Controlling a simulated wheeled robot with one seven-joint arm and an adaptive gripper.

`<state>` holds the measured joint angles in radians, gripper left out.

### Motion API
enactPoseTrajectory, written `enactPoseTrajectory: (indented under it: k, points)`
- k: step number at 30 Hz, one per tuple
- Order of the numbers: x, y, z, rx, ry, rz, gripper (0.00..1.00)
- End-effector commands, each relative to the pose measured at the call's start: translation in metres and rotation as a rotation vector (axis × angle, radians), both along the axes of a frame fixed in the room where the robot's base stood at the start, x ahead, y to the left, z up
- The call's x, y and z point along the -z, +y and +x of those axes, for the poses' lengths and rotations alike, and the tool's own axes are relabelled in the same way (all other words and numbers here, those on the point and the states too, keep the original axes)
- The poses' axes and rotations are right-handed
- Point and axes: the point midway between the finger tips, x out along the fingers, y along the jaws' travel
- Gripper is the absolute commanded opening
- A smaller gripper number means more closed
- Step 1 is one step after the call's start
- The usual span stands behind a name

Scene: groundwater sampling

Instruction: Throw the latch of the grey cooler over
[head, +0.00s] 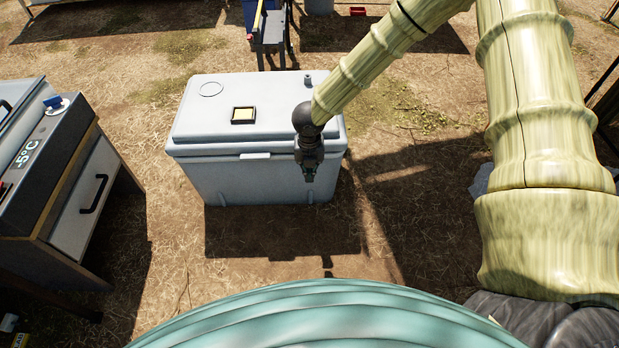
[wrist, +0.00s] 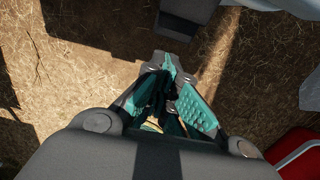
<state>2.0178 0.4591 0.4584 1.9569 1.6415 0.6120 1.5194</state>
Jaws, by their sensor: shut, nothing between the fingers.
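The grey cooler (head: 215,176) stands on the ground in the middle of the head view with its lid (head: 190,122) down. A small light tab (head: 255,156) sits at the middle of the lid's front edge; I cannot tell whether it is the latch. My gripper (head: 309,176) points down in front of the cooler's right front part and hides some of it. I cannot tell whether it touches the cooler. In the wrist view my gripper (wrist: 169,66) has its teal-padded fingers together, with nothing between them.
A cabinet with a "-5°C" display (head: 28,152) and a black handle (head: 94,194) stands at the left. A red item (wrist: 300,155) shows at the wrist view's lower right. A small stand (head: 270,28) is behind the cooler. Straw-covered ground lies open left of the cooler.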

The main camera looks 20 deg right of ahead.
Motion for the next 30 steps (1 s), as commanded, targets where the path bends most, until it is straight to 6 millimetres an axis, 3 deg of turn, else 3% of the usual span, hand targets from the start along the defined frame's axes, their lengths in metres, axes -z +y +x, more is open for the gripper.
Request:
enactPoseTrajectory:
  k: [6, 17, 30]
  points:
    - [-0.004, -0.003, 0.01, 0.001, 0.001, 0.001, 0.0]
    - [-0.005, -0.003, 0.011, 0.0, 0.001, 0.0, 0.0]
    - [-0.023, -0.007, 0.024, 0.001, 0.002, 0.001, 0.0]
